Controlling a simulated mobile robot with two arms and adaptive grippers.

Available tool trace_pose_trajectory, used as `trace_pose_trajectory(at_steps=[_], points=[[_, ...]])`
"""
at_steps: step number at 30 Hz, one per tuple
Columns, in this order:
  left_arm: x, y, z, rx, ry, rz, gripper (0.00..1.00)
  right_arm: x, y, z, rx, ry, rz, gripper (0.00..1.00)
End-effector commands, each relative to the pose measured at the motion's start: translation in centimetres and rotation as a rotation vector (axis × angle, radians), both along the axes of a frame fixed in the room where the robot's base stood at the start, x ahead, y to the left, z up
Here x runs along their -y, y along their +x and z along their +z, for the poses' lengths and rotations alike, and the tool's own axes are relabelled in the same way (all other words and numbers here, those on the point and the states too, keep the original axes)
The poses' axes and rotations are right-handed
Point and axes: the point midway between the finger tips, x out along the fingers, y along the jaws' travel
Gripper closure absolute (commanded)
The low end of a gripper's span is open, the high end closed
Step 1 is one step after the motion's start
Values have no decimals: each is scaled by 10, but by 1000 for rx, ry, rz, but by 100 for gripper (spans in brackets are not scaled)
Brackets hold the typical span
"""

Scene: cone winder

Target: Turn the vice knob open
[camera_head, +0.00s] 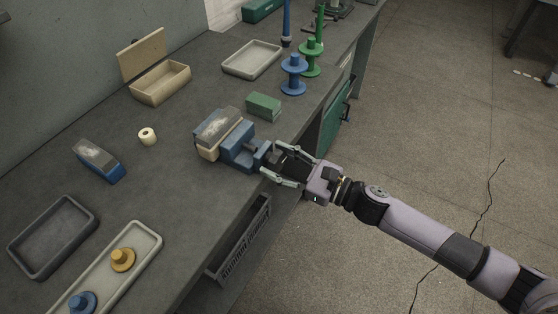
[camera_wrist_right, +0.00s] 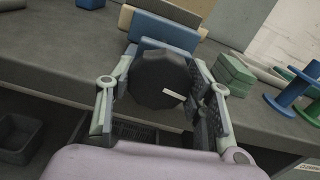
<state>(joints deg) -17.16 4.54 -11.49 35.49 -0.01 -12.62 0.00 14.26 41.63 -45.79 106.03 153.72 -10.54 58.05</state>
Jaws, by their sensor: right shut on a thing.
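The blue vice (camera_head: 238,155) is mounted at the front edge of the grey bench, with pale jaws around a grey-topped piece. In the wrist view its blue body (camera_wrist_right: 163,30) stands behind the knob. The vice knob is a dark, many-sided disc (camera_wrist_right: 157,78) with a white mark, turned to slope down to the right. My right gripper (camera_head: 281,161) reaches the knob from the right, level with the vice's front. It is shut on the knob, one finger on each side; the wrist view shows both fingers (camera_wrist_right: 158,88). My left gripper is out of view.
A green block (camera_head: 263,106) lies behind the vice. Blue (camera_head: 293,75) and green (camera_head: 311,58) spools stand farther back. A blue-based block (camera_head: 99,161), a small cream roll (camera_head: 148,136) and trays lie left. Open floor lies right of the bench.

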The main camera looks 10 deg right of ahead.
Motion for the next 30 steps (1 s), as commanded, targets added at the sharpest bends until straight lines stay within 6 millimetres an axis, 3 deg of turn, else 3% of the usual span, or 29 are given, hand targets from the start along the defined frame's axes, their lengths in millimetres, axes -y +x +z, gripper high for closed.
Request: trace_pose_trajectory(at_steps=[15,26,27,30], points=[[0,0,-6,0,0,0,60,0,-1,-1,335,-243,0,80],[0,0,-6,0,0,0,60,0,-1,-1,355,-259,1,80],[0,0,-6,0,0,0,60,0,-1,-1,355,-259,1,51],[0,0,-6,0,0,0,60,0,-1,-1,354,-258,0,44]])
